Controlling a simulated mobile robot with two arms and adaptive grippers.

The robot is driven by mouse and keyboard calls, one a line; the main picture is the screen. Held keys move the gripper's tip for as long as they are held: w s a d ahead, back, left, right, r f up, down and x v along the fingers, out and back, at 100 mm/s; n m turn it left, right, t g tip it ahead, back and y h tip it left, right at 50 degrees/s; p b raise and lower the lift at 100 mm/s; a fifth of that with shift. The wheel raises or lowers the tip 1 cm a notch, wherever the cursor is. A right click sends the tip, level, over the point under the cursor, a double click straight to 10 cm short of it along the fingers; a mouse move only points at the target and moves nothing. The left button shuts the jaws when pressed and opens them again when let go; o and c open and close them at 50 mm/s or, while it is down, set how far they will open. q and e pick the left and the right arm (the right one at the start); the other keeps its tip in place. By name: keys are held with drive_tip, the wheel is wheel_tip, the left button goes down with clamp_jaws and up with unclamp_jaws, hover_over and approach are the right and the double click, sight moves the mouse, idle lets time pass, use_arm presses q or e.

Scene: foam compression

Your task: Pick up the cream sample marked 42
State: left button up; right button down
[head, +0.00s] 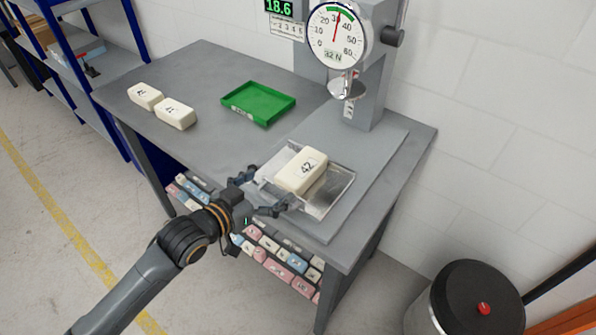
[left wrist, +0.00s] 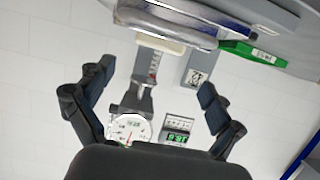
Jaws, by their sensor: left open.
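The cream sample marked 42 (head: 302,172) is a pale block lying in a shiny metal tray (head: 338,196) on the base of the press. My left gripper (head: 270,188) is open at the near-left edge of that tray, with its fingers spread toward the block and nothing between them. In the left wrist view the open fingers (left wrist: 150,98) frame the press, seen upside down. A pale edge, apparently the sample (left wrist: 160,41), shows below the metal tray there. My right gripper is out of view.
The press has a round dial (head: 338,35) and a plunger plate (head: 348,88) above and behind the sample. A green tray (head: 258,103) stands empty on the grey table. Two other cream blocks (head: 175,113) lie at left. Coloured blocks fill a lower shelf (head: 275,250).

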sight(296, 171)
use_arm(q)
drive_tip(key=p+x, duration=0.1)
drive_tip(key=x, duration=0.5)
drive_tip(key=shift+w+d, duration=0.2)
drive_tip(key=shift+w+d+f, duration=0.15)
drive_tip(key=shift+w+d, duration=0.1)
drive_tip(key=shift+w, duration=0.1)
drive_tip(key=shift+w+d, duration=0.15)
drive_tip(key=p+x, duration=0.1)
drive_tip(key=x, duration=0.3)
drive_tip(key=shift+d+p, duration=0.15)
drive_tip(key=shift+p, duration=0.15)
drive_tip(key=shift+w+d+f, duration=0.2)
drive_tip(key=shift+f, duration=0.05)
drive_tip(key=c, duration=0.9)
